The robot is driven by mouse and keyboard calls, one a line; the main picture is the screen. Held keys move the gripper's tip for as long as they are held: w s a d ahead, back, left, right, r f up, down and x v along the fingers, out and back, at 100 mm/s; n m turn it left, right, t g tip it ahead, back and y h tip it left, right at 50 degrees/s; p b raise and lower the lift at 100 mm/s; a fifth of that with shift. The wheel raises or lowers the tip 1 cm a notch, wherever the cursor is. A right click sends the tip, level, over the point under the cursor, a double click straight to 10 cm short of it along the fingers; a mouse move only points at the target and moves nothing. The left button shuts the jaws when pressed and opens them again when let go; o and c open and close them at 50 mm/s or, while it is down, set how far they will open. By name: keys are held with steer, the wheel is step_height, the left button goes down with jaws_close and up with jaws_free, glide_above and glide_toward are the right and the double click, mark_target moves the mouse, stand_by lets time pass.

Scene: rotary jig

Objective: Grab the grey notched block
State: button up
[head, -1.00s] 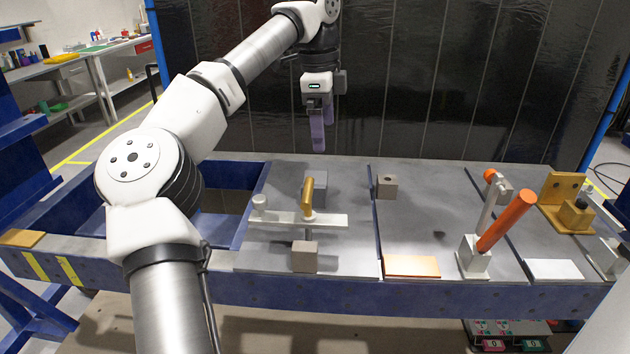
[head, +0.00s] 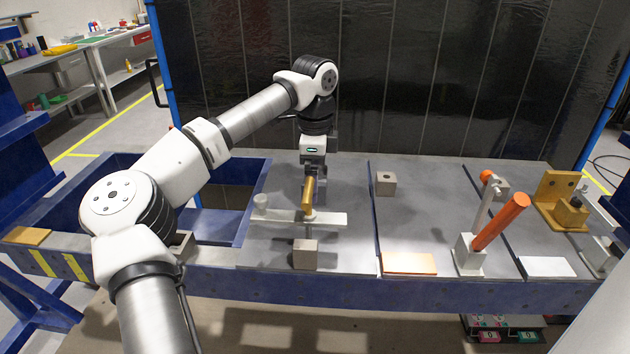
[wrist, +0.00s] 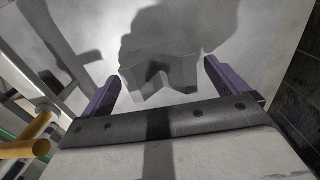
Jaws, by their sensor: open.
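The grey notched block (wrist: 150,76) shows in the wrist view with its V-shaped notch facing my gripper (wrist: 160,74). My gripper is open, with one purple finger on each side of the block and gaps between. It is not clear how far the fingertips reach down beside it. In the head view my gripper (head: 314,178) hangs low over the left plate, just behind the golden handle. The block (head: 321,192) is mostly hidden there by the gripper and handle.
The golden handle (head: 308,194) stands on a pale bar (head: 330,219) right in front of the gripper. A grey cube (head: 305,254) sits at the front and a holed block (head: 386,183) to the right. An orange lever (head: 502,222) stands farther right.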

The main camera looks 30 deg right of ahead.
steer(key=shift+f, duration=0.85)
steer(key=shift+c, duration=0.5)
steer(key=c, duration=1.3)
steer(key=shift+o, duration=0.2)
steer(key=shift+r, duration=0.1)
